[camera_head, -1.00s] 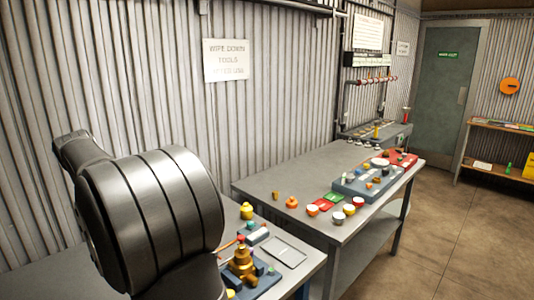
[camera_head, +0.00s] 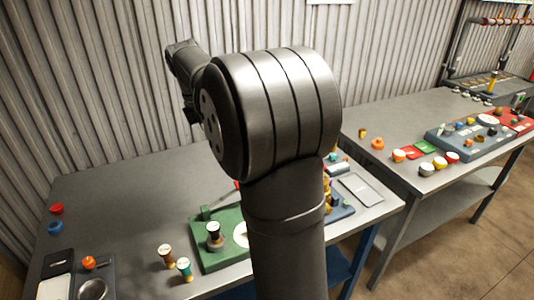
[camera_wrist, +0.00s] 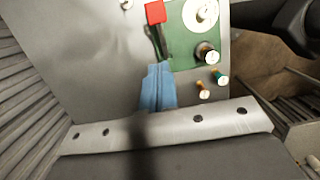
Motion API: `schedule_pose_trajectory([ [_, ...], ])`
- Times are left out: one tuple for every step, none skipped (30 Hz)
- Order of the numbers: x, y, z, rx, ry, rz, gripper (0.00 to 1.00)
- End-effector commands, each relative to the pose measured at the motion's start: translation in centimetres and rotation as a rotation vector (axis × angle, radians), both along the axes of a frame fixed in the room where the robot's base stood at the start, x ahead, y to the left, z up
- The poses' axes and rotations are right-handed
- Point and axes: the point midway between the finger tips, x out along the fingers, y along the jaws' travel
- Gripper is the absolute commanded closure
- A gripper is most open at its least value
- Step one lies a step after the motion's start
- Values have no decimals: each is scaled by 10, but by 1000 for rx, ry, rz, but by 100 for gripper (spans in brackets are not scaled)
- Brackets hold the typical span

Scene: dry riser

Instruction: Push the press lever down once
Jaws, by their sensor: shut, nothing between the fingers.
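The press lever has a red block handle (camera_wrist: 155,12) on a thin dark arm, at the top of the wrist view. It stands by the left edge of a green base (camera_wrist: 180,45) bearing a pale round plate and a dark knob. In the head view the green base (camera_head: 206,260) lies on the near bench, partly hidden behind my arm; only a bit of red shows beside the arm. My gripper (camera_wrist: 158,68) shows as blue fingers, shut and empty, below the red handle in the wrist view. I cannot tell whether it touches the lever arm.
Two small pegs (camera_head: 166,257) stand left of the green base. An orange knob (camera_head: 89,262) and dark trays are at the front left. The bench middle (camera_head: 130,205) is clear. A second bench (camera_head: 400,115) with buttons stands right. The corrugated wall is behind.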

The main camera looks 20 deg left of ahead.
Motion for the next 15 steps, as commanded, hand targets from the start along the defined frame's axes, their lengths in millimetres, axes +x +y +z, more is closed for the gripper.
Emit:
schedule_pose_trajectory([
  [-1,-1,-3,-18,-10,22,100],
  [-1,-2,-6,-32,-20,40,100],
  [-1,-4,-10,-58,-37,72,100],
  [-1,-6,-13,-81,-51,101,100],
  [-1,-8,-16,-108,-68,136,100],
  [-1,-11,-21,-150,-93,188,100],
  [-1,-13,-25,-184,-112,231,100],
  [-1,-15,-29,-219,-132,279,100],
  [0,-18,-33,-269,-159,344,100],
  [0,-20,-36,-306,-178,396,100],
  [0,-21,-39,-344,-196,447,100],
  [0,-23,-42,-395,-220,516,100],
  [0,-23,-44,-432,-239,569,100],
  [0,-24,-46,-471,-254,622,100],
  [0,-24,-48,-523,-277,696,100],
])
